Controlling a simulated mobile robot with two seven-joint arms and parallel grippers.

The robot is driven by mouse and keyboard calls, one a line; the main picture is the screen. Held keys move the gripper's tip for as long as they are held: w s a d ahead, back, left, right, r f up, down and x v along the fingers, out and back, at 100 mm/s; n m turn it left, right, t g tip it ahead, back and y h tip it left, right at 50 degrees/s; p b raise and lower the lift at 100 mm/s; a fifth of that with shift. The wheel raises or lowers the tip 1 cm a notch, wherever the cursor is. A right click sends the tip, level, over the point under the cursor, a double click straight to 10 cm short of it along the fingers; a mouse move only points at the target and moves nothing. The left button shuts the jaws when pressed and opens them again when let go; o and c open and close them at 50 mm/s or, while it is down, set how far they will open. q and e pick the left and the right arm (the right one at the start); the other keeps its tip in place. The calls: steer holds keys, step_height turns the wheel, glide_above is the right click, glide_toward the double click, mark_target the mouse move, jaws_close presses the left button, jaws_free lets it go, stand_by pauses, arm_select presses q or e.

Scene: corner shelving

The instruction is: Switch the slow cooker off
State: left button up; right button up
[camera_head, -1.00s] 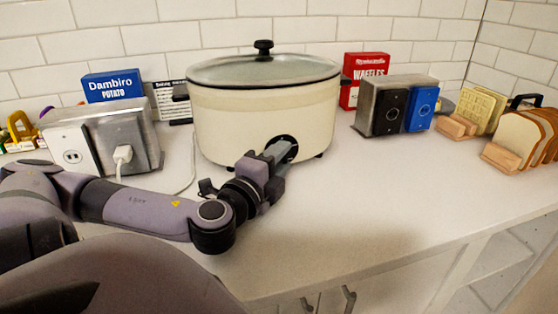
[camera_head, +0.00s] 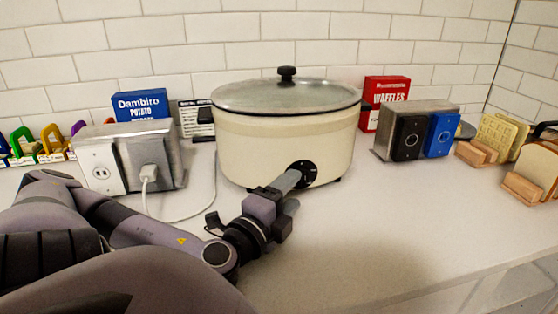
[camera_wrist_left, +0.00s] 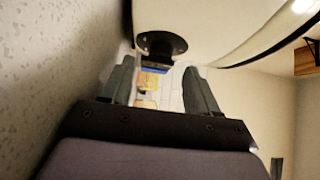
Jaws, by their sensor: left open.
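The cream slow cooker (camera_head: 270,148) stands upright on the counter with its glass lid on. Its black round dial (camera_head: 308,172) is low on the front and also shows in the left wrist view (camera_wrist_left: 160,44). My left gripper (camera_head: 292,190) is in front of the cooker, close to the dial on its left side. In the left wrist view its two fingers (camera_wrist_left: 160,82) are apart with nothing between them, and the dial lies just beyond the fingertips. I cannot tell whether a finger touches the dial. The dial's marks are too small to read. My right gripper is not in view.
A metal outlet box (camera_head: 135,158) with a plugged-in white cord is at the left. A blue potato box (camera_head: 140,105) and a red waffles box (camera_head: 384,100) stand behind. A switch box (camera_head: 420,130) and bread racks (camera_head: 535,170) are at the right.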

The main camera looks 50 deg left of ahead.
arm_select(q)
steer(key=shift+p+v, duration=1.1)
steer(key=shift+v, duration=0.65)
